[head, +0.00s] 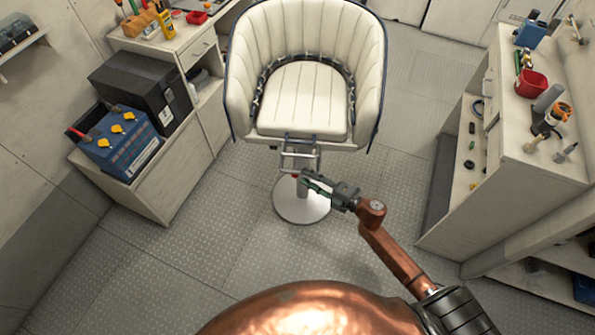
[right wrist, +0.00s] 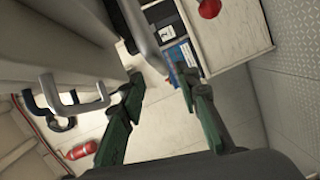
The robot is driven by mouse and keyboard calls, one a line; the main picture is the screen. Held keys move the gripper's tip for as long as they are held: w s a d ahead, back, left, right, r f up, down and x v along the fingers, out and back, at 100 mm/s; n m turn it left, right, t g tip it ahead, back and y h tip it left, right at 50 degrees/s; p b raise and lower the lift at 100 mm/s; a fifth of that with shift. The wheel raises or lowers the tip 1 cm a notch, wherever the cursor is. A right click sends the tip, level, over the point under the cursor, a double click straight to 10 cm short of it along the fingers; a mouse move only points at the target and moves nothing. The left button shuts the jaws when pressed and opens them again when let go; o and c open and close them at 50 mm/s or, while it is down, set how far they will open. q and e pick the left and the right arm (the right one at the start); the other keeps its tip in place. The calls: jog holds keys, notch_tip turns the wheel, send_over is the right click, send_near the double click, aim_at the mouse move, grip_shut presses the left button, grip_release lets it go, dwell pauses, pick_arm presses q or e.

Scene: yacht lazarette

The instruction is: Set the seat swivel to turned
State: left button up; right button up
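The cream padded seat (head: 303,98) stands on a pedestal with a round pale base (head: 301,207), its open front facing me. A metal footrest frame (head: 299,153) hangs below its front edge. A small red piece (head: 295,177) shows beside the pedestal, close to my right gripper (head: 306,181). In the right wrist view my right gripper (right wrist: 162,79) has its two green-padded fingers apart, with nothing clearly held between them. A grey bar (right wrist: 146,38) reaches down just beyond the fingertips; I cannot tell whether they touch. My left gripper is out of view.
A cabinet at left carries a black case (head: 140,85) and a blue box (head: 118,143). A workbench (head: 540,130) at right holds a red cup (head: 531,84) and tools. The patterned floor (head: 225,240) around the pedestal is clear.

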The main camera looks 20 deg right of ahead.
aim_at(299, 171)
jog(key=w, duration=0.2)
jog(key=w+a+f, duration=0.1)
jog(key=shift+w+a+b, duration=0.1)
jog(key=shift+w+b, duration=0.05)
jog(key=shift+b, duration=0.2)
jog(key=shift+w+a+r, duration=0.1)
jog(key=shift+w+a, duration=0.2)
jog(key=shift+w, duration=0.2)
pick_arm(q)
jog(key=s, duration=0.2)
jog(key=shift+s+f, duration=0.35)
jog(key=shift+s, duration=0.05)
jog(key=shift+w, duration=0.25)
pick_arm(e)
jog(key=shift+c, duration=0.4)
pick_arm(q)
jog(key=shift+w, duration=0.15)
pick_arm(e)
jog(key=shift+a, duration=0.1)
grip_shut()
